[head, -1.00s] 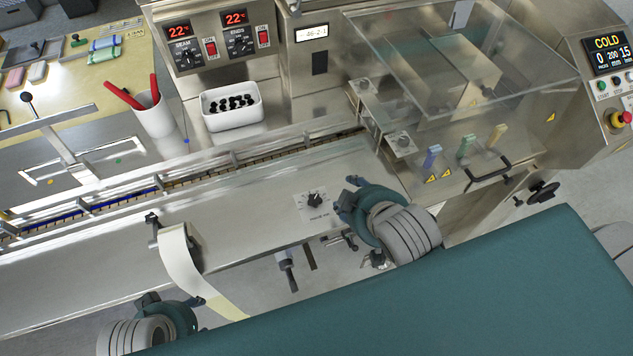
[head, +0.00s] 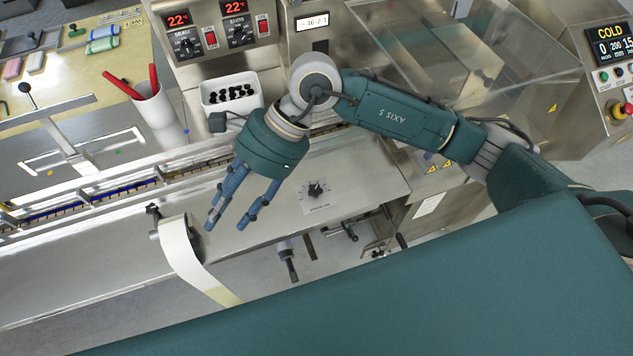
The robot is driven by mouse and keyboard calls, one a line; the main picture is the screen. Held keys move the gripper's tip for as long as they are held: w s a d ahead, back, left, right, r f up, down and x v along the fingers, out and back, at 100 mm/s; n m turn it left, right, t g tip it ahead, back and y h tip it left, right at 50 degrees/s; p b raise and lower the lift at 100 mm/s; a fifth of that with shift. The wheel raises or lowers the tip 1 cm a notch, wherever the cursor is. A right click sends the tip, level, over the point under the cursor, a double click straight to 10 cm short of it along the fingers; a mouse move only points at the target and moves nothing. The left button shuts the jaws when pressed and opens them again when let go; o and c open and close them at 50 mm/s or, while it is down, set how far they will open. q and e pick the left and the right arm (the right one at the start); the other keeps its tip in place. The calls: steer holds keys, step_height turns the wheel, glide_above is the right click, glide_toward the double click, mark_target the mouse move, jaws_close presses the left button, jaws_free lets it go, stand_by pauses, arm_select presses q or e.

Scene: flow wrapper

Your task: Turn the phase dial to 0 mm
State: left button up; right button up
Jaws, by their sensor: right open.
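The phase dial (head: 316,189) is a small black knob on a pale square plate with printed marks, on the steel deck near its front edge. The printed values are too small to read. My right gripper (head: 227,222) has blue fingers spread apart and empty. It hangs above the deck to the left of the dial, pointing down toward the front, and does not touch the dial. My left gripper is out of the picture.
A paper strip (head: 183,252) runs over the front edge left of the dial. A black-handled crank (head: 287,262) sticks out below the edge.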

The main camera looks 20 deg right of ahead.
steer(key=w+d+f+t+h, duration=0.1)
steer(key=w+d+f+h, duration=0.25)
steer(key=d, duration=0.45)
steer(key=t+h, duration=0.1)
steer(key=h, duration=0.4)
glide_toward(317, 188)
steer(key=shift+n, duration=0.3)
step_height(317, 188, down, 7)
steer(key=p, duration=0.3)
steer(key=shift+s+f, duration=0.1)
steer(key=shift+s, duration=0.05)
steer(key=shift+f+p, duration=0.3)
steer(key=shift+f, duration=0.2)
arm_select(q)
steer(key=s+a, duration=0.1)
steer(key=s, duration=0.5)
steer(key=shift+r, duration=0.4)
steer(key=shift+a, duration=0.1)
arm_select(e)
jaws_close()
